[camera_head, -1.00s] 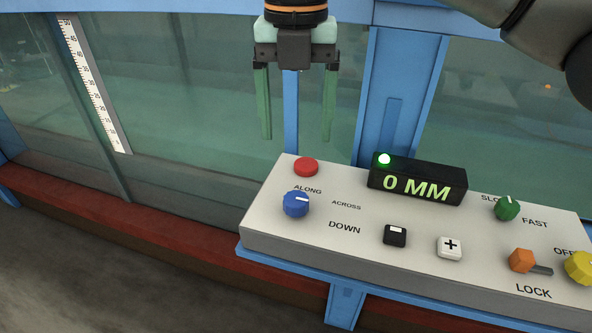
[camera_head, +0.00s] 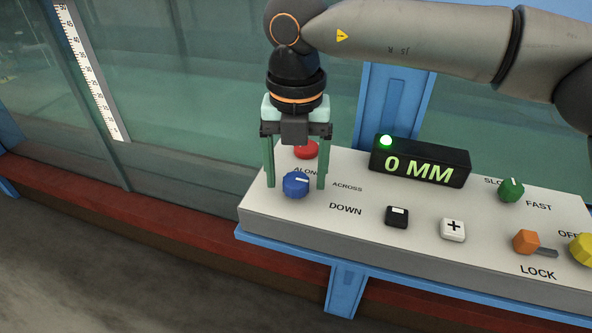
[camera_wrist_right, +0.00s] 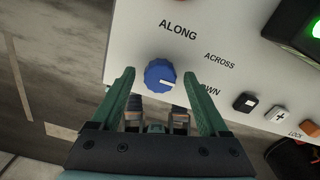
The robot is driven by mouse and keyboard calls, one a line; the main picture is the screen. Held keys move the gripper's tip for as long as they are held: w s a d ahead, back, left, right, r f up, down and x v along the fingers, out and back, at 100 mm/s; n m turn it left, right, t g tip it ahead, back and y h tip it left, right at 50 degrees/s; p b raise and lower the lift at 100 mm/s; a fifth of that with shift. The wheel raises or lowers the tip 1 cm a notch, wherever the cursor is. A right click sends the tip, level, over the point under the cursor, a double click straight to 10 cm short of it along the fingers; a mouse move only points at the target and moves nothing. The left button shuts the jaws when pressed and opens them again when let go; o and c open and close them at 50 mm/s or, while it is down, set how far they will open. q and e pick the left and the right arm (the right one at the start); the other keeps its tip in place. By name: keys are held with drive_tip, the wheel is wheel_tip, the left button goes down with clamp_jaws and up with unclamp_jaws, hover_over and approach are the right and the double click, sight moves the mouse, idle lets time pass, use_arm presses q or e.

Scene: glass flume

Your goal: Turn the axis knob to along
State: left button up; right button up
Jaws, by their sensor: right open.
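The blue axis knob (camera_head: 296,184) sits on the left part of the sloped panel, below the red button. The ALONG label (camera_head: 304,171) is just above the knob, partly covered by a finger. My right gripper (camera_head: 296,186) is open, with one green finger to each side of the knob. In the right wrist view, the knob (camera_wrist_right: 160,74) shows between the open fingertips, and I see no clear contact. My left gripper is not in view.
The pale control panel (camera_head: 290,222) also carries a red button (camera_head: 305,150), a display (camera_head: 420,161) reading 0 MM with a lit green lamp, black (camera_head: 397,216) and white (camera_head: 453,229) buttons, a green knob (camera_head: 511,190), an orange lever (camera_head: 526,242) and a yellow knob (camera_head: 582,249). Glass stands behind.

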clamp_jaws()
idle(0.6)
drive_tip(key=n, duration=0.4)
drive_tip(key=shift+n+p, duration=0.3)
drive_tip(key=shift+p, duration=0.05)
drive_tip(key=n, duration=0.4)
drive_tip(key=shift+p, duration=0.3)
drive_tip(key=n, duration=0.5)
drive_tip(key=shift+p, duration=0.3)
drive_tip(key=shift+n, duration=2.2)
drive_tip(key=shift+s, duration=0.1)
